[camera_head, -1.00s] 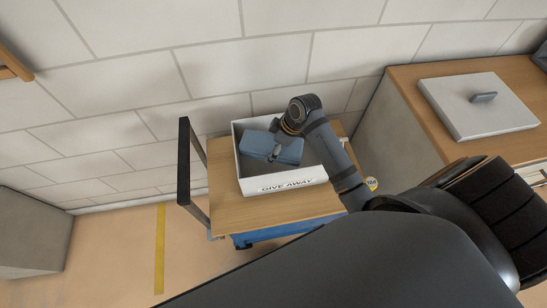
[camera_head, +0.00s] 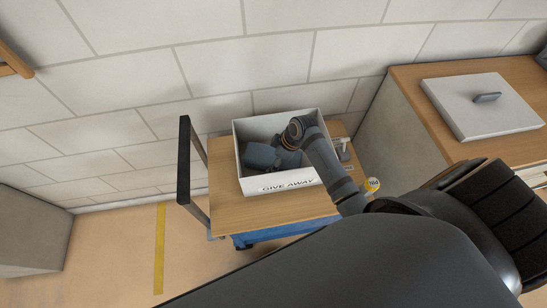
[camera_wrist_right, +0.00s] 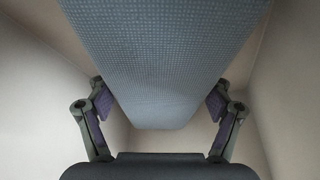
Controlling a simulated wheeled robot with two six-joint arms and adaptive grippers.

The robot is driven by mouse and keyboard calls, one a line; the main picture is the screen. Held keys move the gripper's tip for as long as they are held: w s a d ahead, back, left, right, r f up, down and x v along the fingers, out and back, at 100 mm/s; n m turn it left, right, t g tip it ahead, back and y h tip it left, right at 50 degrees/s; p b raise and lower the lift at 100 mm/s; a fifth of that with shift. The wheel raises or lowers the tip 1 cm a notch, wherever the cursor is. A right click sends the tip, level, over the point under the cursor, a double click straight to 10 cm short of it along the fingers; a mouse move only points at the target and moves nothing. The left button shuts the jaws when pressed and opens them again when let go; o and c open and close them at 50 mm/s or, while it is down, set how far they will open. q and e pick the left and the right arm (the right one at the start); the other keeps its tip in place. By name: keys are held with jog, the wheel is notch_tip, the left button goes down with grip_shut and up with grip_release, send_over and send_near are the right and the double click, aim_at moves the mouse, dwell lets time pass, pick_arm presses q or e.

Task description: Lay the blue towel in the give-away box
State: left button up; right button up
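The blue towel (camera_head: 260,156), a folded grey-blue block, is inside the white give-away box (camera_head: 287,182), in its left and middle part. My right gripper (camera_head: 284,160) reaches down into the box from the right, and its wrist hides part of the towel. In the right wrist view the towel (camera_wrist_right: 165,60) fills the space between the two fingers (camera_wrist_right: 160,106). Whether the towel's underside touches the box floor is hidden. My left gripper is not in view.
The box stands on a wooden-topped cart (camera_head: 235,212) with a dark upright handle (camera_head: 184,160) at its left. A wooden cabinet (camera_head: 405,82) at the right bears a grey lid (camera_head: 478,108). A block wall is close behind.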

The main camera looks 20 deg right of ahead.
jog(key=o, duration=0.3)
jog(key=shift+o, duration=0.2)
jog(key=shift+r, duration=0.15)
jog(key=p+v, duration=0.1)
jog(key=v, duration=1.1)
jog(key=shift+p, duration=0.4)
jog(key=shift+w+r, duration=0.1)
